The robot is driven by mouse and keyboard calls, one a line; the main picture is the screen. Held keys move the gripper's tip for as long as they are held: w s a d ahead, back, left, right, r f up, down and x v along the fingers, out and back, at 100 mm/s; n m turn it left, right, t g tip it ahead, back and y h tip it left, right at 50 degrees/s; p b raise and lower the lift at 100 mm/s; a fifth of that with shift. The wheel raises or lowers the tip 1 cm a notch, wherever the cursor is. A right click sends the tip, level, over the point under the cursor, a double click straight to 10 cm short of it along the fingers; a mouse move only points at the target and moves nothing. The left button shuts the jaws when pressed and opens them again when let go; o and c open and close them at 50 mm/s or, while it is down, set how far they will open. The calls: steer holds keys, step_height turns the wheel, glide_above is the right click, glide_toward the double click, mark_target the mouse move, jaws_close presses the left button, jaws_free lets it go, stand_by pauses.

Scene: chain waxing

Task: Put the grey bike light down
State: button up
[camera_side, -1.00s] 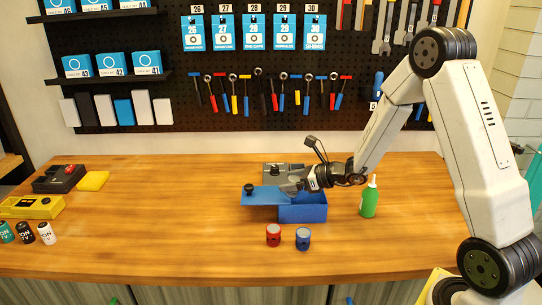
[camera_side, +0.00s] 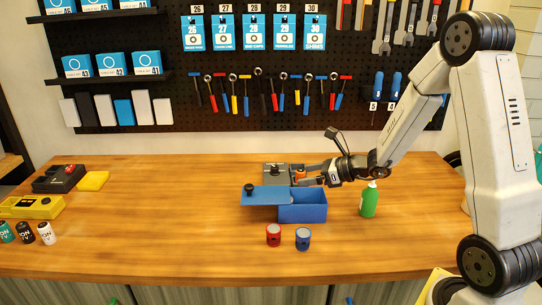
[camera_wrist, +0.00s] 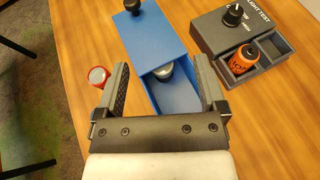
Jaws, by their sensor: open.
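The grey bike light (camera_wrist: 165,72) rests inside the open part of the blue box (camera_wrist: 172,98), close to the lid's edge, in the wrist view. The box's blue lid (camera_side: 268,196), with a black knob, is slid to the left; the box front (camera_side: 303,214) shows in the side view, but its walls hide the light there. My gripper (camera_side: 301,175) is open and empty above and behind the box. In the wrist view its fingers (camera_wrist: 160,63) are spread wide, with the light seen between them but not touched.
A grey light tester (camera_wrist: 240,32) with a black knob holds an orange light (camera_wrist: 246,57) behind the box. A red light (camera_side: 273,235) and a blue light (camera_side: 303,238) stand in front. A green bottle (camera_side: 369,200) stands right. The table's left middle is clear.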

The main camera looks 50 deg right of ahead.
steer(key=v, duration=0.6)
steer(key=shift+s+r, duration=0.15)
steer(key=shift+s, duration=0.15)
steer(key=shift+d, duration=0.1)
steer(key=s+a+f+n+g+h, duration=0.2)
steer(key=s+a+f+n+g, duration=0.1)
steer(key=n, duration=1.2)
steer(key=s+a+f+n+g+h, duration=0.3)
steer(key=s+a+n+g, duration=0.2)
steer(key=a+n, duration=0.5)
steer(key=n+g, duration=0.2)
steer(key=n, duration=0.4)
steer(key=shift+s+a+n, duration=0.15)
steer(key=shift+s+n, duration=0.1)
steer(key=shift+n, duration=0.05)
steer(key=shift+c, duration=0.2)
